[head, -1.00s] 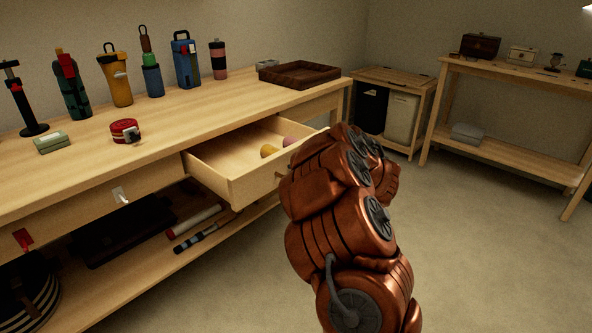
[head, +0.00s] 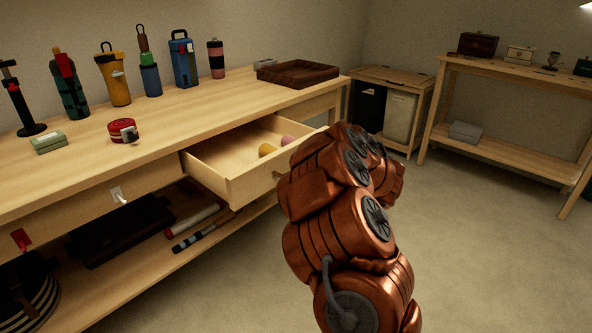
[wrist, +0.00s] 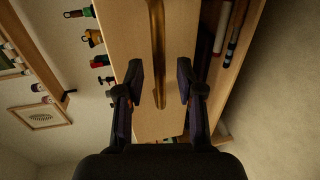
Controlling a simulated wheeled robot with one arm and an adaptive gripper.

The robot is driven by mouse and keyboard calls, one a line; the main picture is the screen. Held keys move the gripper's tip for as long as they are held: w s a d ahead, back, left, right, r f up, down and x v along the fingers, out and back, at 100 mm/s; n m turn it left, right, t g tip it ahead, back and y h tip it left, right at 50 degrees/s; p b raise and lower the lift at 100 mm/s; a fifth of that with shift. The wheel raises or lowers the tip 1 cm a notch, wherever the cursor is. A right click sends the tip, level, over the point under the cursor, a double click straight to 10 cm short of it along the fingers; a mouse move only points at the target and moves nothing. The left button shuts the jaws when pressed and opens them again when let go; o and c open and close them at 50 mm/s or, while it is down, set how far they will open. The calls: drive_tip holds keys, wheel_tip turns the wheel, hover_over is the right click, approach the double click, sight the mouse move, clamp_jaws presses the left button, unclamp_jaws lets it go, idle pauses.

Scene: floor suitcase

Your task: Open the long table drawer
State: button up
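The long wooden table (head: 205,112) runs along the left wall in the head view. One of its drawers (head: 228,166) is pulled out and holds a yellow round object (head: 267,150) and a pink one (head: 287,140). My arm hides the right part of this drawer's front. A closed front with a pale handle (head: 120,195) is to its left. My gripper is hidden in the head view. In the wrist view my gripper (wrist: 160,75) has its two fingers apart, with a wooden surface and a darker strip between or beyond them. Contact cannot be told.
Bottles, a red tin (head: 123,130), a green box (head: 48,143) and a brown tray (head: 298,74) stand on the tabletop. A dark case (head: 122,232) and rolled items lie on the lower shelf. Another table (head: 500,72) stands at the back right. The floor (head: 470,240) at right is clear.

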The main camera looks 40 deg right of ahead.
drive_tip(key=v, duration=1)
drive_tip(key=shift+s, duration=0.2)
